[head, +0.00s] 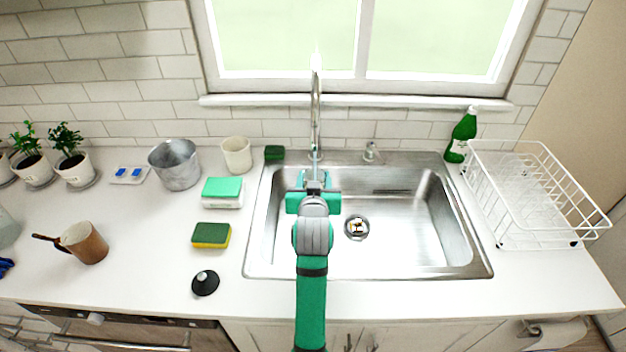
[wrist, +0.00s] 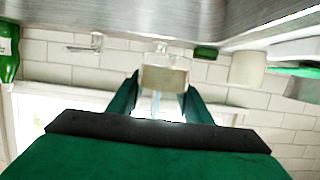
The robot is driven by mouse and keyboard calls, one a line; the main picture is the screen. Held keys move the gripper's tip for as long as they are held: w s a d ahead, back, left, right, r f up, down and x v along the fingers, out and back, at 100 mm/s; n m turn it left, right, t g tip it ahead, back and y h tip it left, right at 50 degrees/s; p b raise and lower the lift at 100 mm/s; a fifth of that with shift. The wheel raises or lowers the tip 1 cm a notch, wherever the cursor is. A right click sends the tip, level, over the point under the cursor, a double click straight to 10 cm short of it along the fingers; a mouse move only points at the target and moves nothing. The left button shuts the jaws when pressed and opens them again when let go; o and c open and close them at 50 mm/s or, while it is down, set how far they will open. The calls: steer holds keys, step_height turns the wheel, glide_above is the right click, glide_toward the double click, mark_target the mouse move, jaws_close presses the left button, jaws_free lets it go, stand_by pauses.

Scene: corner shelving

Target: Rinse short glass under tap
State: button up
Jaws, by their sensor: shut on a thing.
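My gripper (head: 314,184) is over the left part of the sink (head: 400,255), just below the metal tap (head: 316,112). In the wrist view its two green fingers (wrist: 160,84) are closed on the sides of a small clear glass (wrist: 164,76). In the head view the glass is mostly hidden behind my gripper. The wrist view seems upside down, with the window low in the picture. A pale bluish streak shows by the glass there; I cannot tell whether it is running water.
A sponge (head: 211,235), a grey bucket (head: 175,165), a cream cup (head: 237,155) and a brown pot (head: 82,243) stand left of the sink. A green bottle (head: 463,135) and a white dish rack (head: 530,241) are at the right. The sink's right half is clear.

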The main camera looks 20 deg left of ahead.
steer(key=shift+d, duration=0.15)
stand_by(0.4)
steer(key=shift+s+d, duration=0.1)
steer(key=shift+d, duration=0.35)
steer(key=shift+a, duration=0.25)
steer(key=shift+a, duration=0.35)
steer(key=shift+d, duration=0.2)
steer(key=shift+d, duration=0.4)
steer(key=s+a, duration=0.1)
steer(key=s, duration=0.7)
steer(key=shift+a, duration=0.2)
stand_by(0.8)
